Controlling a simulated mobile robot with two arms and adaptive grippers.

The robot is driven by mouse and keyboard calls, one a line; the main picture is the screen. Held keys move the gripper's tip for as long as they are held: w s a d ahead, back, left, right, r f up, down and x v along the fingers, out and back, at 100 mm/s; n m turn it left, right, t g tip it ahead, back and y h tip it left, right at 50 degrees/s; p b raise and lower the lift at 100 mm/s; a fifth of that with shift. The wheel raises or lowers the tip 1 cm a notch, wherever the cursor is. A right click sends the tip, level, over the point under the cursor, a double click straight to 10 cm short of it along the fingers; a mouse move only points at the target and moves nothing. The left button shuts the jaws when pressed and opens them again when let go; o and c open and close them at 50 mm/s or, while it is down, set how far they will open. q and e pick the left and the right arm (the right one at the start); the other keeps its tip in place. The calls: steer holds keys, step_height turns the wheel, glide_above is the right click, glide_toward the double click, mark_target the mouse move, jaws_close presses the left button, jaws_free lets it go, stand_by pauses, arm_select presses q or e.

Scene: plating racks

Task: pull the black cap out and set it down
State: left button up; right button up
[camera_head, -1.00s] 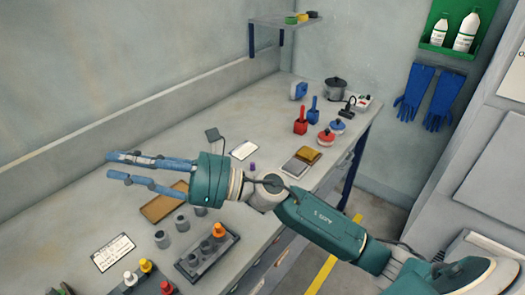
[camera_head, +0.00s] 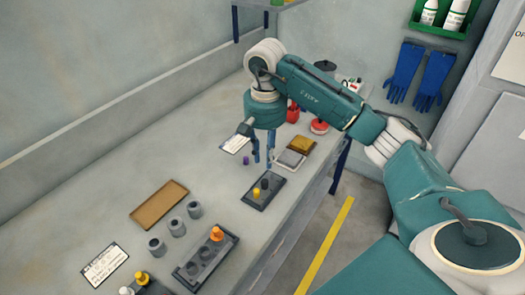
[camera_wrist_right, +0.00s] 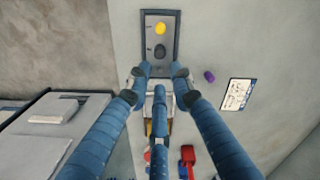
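The black cap (camera_head: 265,184) stands in a small dark rack (camera_head: 249,203) near the table's right edge, beside a yellow cap (camera_head: 256,193). In the right wrist view the black cap (camera_wrist_right: 160,52) sits nearer my fingers than the yellow cap (camera_wrist_right: 160,29), both in the rack (camera_wrist_right: 147,38). My right gripper (camera_head: 262,158) points down just behind the rack, fingers apart and empty. Its spread fingers also show in the wrist view (camera_wrist_right: 160,78), with the tips near the rack's end; I cannot tell their height above it. My left gripper is out of view.
A small purple piece (camera_head: 246,160) and a white card (camera_head: 235,144) lie beside the gripper. Grey and brown pads (camera_head: 290,159) lie close to its right. A larger rack with an orange cap (camera_head: 216,234), several grey cylinders (camera_head: 177,227) and a brown tray (camera_head: 159,205) are nearer left.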

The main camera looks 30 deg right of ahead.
mark_target(265, 181)
step_height(265, 181, down, 8)
steer(key=shift+s+a+f+p, duration=0.1)
steer(key=shift+f+p, duration=0.05)
steer(key=shift+p, duration=1.05)
steer(key=shift+f, duration=0.9)
jaws_close()
steer(key=shift+c, duration=2)
jaws_free()
jaws_close()
steer(key=shift+r, duration=0.1)
steer(key=shift+r, duration=0.1)
steer(key=shift+r+p, duration=1.05)
steer(key=shift+r, duration=0.85)
